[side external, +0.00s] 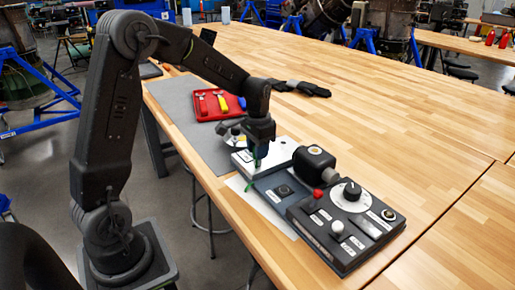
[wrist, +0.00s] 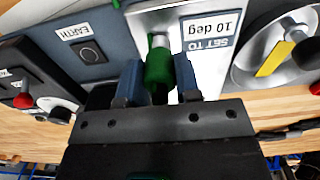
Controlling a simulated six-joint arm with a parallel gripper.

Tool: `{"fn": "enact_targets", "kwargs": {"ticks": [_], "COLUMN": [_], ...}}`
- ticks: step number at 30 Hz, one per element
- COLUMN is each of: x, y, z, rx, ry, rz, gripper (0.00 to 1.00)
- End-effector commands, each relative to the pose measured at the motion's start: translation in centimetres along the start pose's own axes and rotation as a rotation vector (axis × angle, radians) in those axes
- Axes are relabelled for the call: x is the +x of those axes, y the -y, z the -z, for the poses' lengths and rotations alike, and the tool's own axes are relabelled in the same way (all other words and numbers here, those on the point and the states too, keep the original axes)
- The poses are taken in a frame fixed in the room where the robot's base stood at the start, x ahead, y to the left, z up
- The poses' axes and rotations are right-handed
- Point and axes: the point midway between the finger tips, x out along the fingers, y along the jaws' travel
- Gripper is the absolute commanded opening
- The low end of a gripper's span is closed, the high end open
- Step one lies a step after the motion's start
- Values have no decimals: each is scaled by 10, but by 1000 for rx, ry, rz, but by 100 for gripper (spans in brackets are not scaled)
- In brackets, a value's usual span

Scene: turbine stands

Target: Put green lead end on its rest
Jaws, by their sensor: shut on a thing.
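The green lead end (wrist: 158,68) is between the two blue-grey fingers of my gripper (wrist: 157,80) in the wrist view. My gripper is shut on it. A pale metal part shows just beyond its far end; I cannot tell whether they touch. In the side view my gripper (side external: 258,148) points down over the light plate at the left of the grey unit, and a little green (side external: 258,162) shows below it. The lead's rest cannot be clearly told from the parts around the gripper.
A blue-grey panel (wrist: 55,45) with an EARTH label and dark socket lies left in the wrist view. A dial with a yellow pointer (wrist: 268,65) is at right. A black control box (side external: 345,225), red tool tray (side external: 217,105) and dark gloves (side external: 300,88) are on the bench.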

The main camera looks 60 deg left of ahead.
Motion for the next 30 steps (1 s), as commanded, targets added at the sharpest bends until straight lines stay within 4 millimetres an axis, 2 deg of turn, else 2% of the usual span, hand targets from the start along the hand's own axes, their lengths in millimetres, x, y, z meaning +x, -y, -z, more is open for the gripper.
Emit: {"fn": "enact_targets", "kwargs": {"ticks": [2,11,12,21,25,28,30], "x": [10,11,11,8,8,7,7], "y": [0,0,0,0,0,0,0], "z": [-2,-2,-2,-1,-1,-1,-1], "rx": [1,2,3,1,1,1,1], "ry": [11,12,12,8,7,7,6], "rz": [-2,-1,0,0,-1,-1,-1], "gripper": [0,0,32,60,60,68,69]}}
